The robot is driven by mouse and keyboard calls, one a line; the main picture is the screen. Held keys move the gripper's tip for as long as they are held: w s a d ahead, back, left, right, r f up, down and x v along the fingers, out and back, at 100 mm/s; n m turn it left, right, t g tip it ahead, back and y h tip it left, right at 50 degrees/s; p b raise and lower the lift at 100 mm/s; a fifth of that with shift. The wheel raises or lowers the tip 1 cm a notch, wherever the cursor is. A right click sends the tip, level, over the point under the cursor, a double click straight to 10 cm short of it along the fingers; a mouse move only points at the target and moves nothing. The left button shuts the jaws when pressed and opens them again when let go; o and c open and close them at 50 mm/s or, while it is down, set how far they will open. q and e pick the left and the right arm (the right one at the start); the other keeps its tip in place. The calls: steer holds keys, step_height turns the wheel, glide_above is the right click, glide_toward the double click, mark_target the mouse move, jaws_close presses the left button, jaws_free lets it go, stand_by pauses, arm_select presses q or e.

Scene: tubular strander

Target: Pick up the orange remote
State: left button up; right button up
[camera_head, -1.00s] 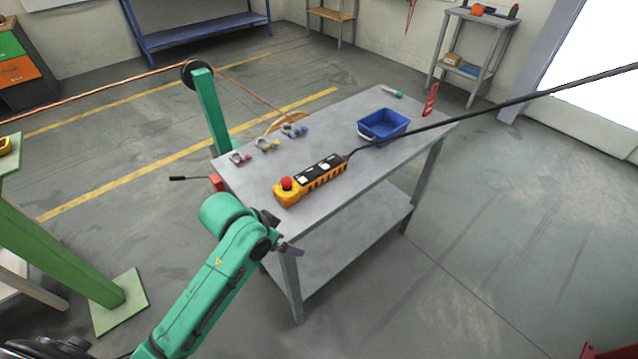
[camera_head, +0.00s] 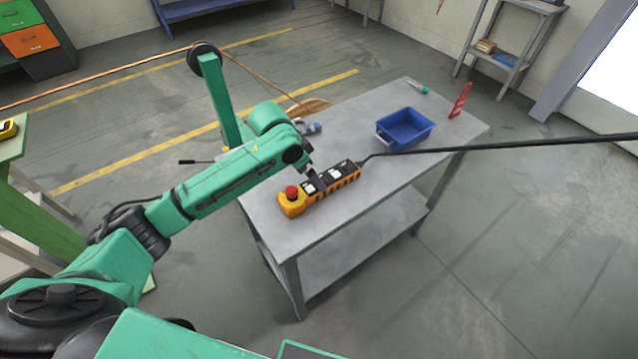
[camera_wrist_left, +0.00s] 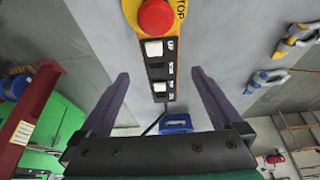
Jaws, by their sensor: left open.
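The orange remote (camera_head: 320,188) lies on the grey table (camera_head: 290,232), with a red button at its near left end, a black face with white switches, and a black cable from its far end. In the left wrist view the remote (camera_wrist_left: 157,50) runs down the middle, its lower part between the two fingers. My left gripper (camera_head: 316,180) is over the remote, its fingers partly hidden by the arm in the head view. In the left wrist view the left gripper (camera_wrist_left: 157,90) is open, with a finger apart on each side. My right gripper is not in view.
A blue bin (camera_head: 405,128) stands behind the remote on the table. A red upright tool (camera_head: 460,100) and a teal-handled tool (camera_head: 417,87) lie beyond it. The black cable (camera_head: 500,147) stretches right.

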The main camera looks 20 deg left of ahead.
arm_select(q)
steer(key=p+x, duration=0.1)
steer(key=x, duration=0.6)
steer(key=shift+w+f, duration=0.1)
steer(key=shift+f, duration=0.15)
jaws_close()
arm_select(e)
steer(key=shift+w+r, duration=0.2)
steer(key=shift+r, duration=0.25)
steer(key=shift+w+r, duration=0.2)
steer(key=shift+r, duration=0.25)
